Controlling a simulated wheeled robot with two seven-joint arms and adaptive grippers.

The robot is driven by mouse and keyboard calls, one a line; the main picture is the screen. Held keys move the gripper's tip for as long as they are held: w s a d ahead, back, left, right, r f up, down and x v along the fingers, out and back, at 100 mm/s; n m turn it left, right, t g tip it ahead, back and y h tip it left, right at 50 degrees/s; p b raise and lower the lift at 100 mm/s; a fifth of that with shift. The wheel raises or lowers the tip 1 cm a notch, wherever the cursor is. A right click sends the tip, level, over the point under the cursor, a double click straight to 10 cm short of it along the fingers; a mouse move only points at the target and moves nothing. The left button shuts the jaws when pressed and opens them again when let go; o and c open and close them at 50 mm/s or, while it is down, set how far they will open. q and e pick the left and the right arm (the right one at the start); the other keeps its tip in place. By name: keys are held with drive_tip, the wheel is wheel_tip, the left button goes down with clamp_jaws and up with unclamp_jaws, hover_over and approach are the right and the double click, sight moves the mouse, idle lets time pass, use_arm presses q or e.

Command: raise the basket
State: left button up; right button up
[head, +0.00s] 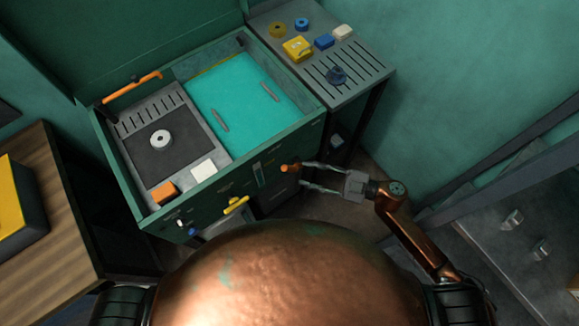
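A green open-topped machine (205,188) stands ahead with its lid up at the back. Its right-hand bay (240,95) has a flat turquoise surface with two grey bars; I cannot make out a separate basket there. On the front panel, a lever with an orange knob (290,167) sticks out beside a vertical slot (259,174). My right gripper (301,174) is open, its two fingers pointing left toward the lever. The upper fingertip is very close to the knob; I cannot tell if they touch. My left gripper is out of view.
A yellow handle (236,205) and small knobs are lower on the front panel. An orange bar handle (132,87) is at the back left. A slotted side shelf (345,68) holds small parts. A wooden table (50,220) stands left, a dark metal unit (515,240) right.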

sight(292, 168)
drive_tip(key=x, duration=0.7)
drive_tip(key=shift+w+a+b, duration=0.1)
drive_tip(key=shift+w+b, duration=0.05)
drive_tip(key=shift+b, duration=0.15)
clamp_jaws()
